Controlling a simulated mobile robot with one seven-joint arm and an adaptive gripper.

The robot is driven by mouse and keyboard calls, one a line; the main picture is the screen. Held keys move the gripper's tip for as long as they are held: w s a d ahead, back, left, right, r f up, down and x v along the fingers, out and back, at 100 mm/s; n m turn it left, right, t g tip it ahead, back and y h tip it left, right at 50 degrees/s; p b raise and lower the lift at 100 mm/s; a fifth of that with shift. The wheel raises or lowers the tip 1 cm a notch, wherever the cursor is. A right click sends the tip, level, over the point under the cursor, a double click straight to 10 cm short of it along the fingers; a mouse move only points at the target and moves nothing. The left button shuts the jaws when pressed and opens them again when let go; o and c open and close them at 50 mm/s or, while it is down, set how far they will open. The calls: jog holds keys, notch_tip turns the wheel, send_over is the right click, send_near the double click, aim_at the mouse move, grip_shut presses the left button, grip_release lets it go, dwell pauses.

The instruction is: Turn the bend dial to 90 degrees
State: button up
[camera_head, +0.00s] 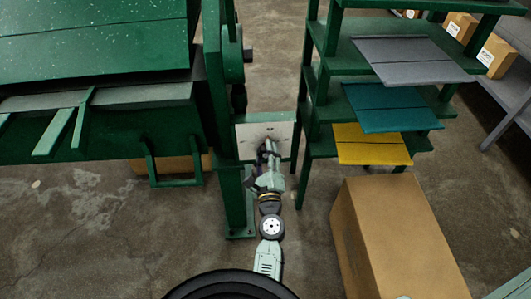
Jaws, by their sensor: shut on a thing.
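The bend dial's pale plate (250,134) is fixed to the green machine, right of its upright post. A dark part, seemingly the dial's pointer or knob, shows at its middle. My gripper (268,150) is in front of the plate, shut on the dial knob. The gripper hides most of the knob. The angle marks are too small to read, so I cannot tell the dial's setting.
The green bending machine (95,45) fills the left. A green rack (318,75) with grey, teal and yellow sheets stands close on the right. A cardboard box (385,225) stands on the floor at the lower right. Bare concrete floor (100,235) lies at the lower left.

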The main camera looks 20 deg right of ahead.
jog(key=shift+r, duration=0.1)
jog(key=o, duration=1.1)
jog(key=shift+o, duration=0.2)
jog(key=shift+r, duration=4.95)
